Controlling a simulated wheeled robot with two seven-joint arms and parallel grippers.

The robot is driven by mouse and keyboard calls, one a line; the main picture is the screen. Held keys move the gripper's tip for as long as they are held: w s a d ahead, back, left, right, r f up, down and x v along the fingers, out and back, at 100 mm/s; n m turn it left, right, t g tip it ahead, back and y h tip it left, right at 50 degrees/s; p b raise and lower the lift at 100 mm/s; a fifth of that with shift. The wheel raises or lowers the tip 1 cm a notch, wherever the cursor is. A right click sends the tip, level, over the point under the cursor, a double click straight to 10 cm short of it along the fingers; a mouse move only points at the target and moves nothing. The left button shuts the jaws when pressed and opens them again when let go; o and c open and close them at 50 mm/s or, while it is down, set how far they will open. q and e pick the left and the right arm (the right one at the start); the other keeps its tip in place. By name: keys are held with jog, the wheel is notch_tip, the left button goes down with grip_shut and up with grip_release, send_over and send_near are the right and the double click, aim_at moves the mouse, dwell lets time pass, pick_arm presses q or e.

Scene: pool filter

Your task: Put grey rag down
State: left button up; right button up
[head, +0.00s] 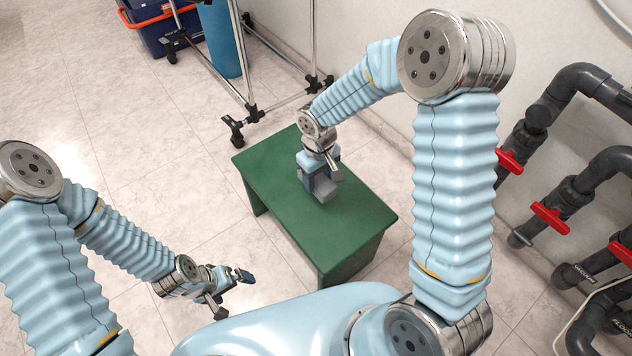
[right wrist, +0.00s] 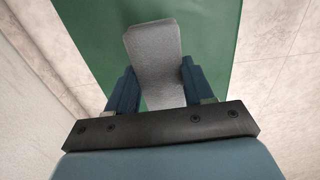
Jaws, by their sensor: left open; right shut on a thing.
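The grey rag (head: 326,190) is at the green stool (head: 352,222), held in my right gripper (head: 318,182) low over or on its top. I cannot tell whether the rag touches the stool. In the right wrist view the rag (right wrist: 153,55) is a flat grey piece between the two blue fingers of my right gripper (right wrist: 158,85), with the green top (right wrist: 210,30) behind it. My left gripper (head: 232,288) is open and empty, away from the stool, to its left over the tiled floor.
Dark pipes with red valve handles (head: 550,216) run along the wall at the right. A wheeled metal rack (head: 250,105) stands behind the stool, with a blue cylinder (head: 222,40) and a blue crate (head: 155,30) beyond. The front part of the stool top is clear.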

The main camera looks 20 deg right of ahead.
aim_at(316, 182)
jog(key=shift+w+f, duration=0.8)
jog(key=shift+f, duration=1.75)
jog(key=shift+f+b, duration=0.2)
jog(key=shift+b, duration=0.2)
jog(key=o, duration=1.1)
jog(key=shift+r, duration=0.1)
jog(key=shift+w+r+p, duration=0.1)
jog(key=shift+r+p, duration=0.25)
jog(key=shift+r, duration=0.15)
notch_tip(316, 182, up, 11)
jog(key=shift+r+p, duration=0.15)
jog(key=shift+p, duration=0.3)
